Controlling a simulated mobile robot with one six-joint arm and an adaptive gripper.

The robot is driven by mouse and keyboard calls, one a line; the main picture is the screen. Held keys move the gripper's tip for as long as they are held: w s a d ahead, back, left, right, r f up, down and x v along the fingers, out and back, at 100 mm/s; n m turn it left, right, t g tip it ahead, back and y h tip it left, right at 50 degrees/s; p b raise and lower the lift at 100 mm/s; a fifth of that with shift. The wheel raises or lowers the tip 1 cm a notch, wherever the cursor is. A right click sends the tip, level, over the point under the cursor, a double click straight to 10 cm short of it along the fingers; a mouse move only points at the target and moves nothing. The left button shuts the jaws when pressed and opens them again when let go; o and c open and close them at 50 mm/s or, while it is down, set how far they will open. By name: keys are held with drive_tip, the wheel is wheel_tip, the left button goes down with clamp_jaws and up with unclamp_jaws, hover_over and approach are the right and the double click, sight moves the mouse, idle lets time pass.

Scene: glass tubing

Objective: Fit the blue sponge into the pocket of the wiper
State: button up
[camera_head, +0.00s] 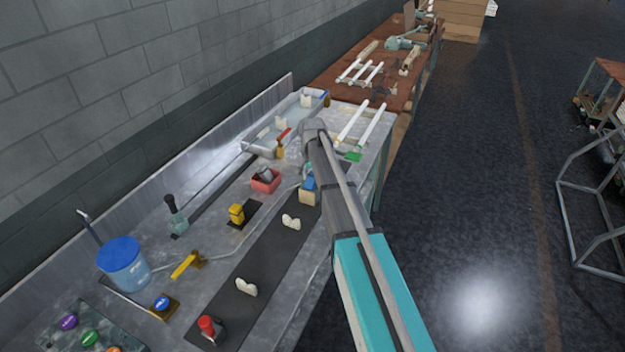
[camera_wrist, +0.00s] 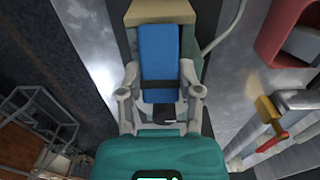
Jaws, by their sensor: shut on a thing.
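The blue sponge (camera_wrist: 160,50) is a blue block held between the two fingers of my gripper (camera_wrist: 159,72) in the wrist view. In the head view, the blue sponge (camera_head: 309,183) shows as a small patch beside my arm. A beige block (camera_wrist: 160,11), which looks like the wiper, is at the sponge's far end in the wrist view. The beige block (camera_head: 308,198) also shows just below the blue patch in the head view. I cannot tell whether the sponge touches it or is inside a pocket. My arm hides most of the gripper in the head view.
A red box (camera_head: 265,180) and a yellow part (camera_head: 237,213) stand left of my gripper. The red box (camera_wrist: 290,35) also shows at right in the wrist view. White curved pieces (camera_head: 291,222) lie on the dark strip. A blue-lidded bucket (camera_head: 123,262) is at left.

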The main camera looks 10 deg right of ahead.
drive_tip(key=shift+r, duration=0.2)
drive_tip(key=shift+r+p, duration=0.75)
drive_tip(key=shift+p, duration=0.15)
drive_tip(key=s+r+p, duration=1.1)
drive_tip(key=s, duration=0.3)
wheel_tip(320, 180, down, 8)
drive_tip(key=b, duration=0.8)
drive_tip(key=shift+f, duration=0.15)
drive_tip(key=shift+w+a, duration=0.1)
